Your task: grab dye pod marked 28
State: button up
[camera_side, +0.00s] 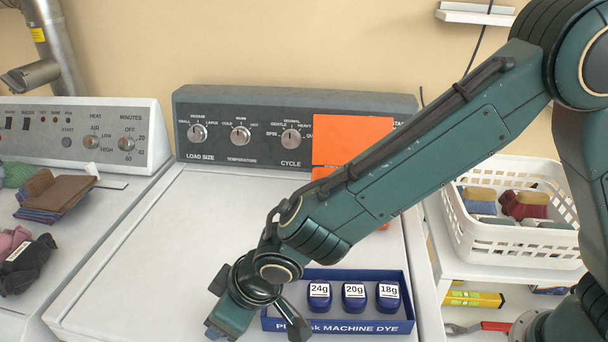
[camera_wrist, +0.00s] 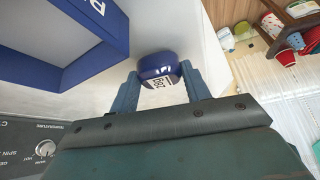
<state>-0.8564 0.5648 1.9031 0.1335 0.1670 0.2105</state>
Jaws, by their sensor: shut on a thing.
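My gripper (camera_wrist: 159,76) is shut on a dark blue dye pod (camera_wrist: 156,62) in the wrist view, one finger on each side. The pod's white label is upside down there and seems to read 28g, though it is partly cut off. In the side view my wrist is at the bottom, left of the blue dye box (camera_side: 345,326), and the held pod is not visible. The box holds pods marked 24g (camera_side: 320,300), 20g (camera_side: 354,300) and 18g (camera_side: 388,300) in a row. The box also shows at upper left in the wrist view (camera_wrist: 70,62).
The box stands on a white washer top (camera_side: 180,240) with clear room to its left. The control panel (camera_side: 240,135) rises behind, with orange sheets (camera_side: 345,140) against it. A white basket (camera_side: 520,240) is at right; cloths (camera_side: 55,195) lie at left.

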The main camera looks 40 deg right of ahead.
jog(key=shift+r, duration=0.15)
notch_tip(320, 180, up, 20)
dwell(0.7)
dwell(0.5)
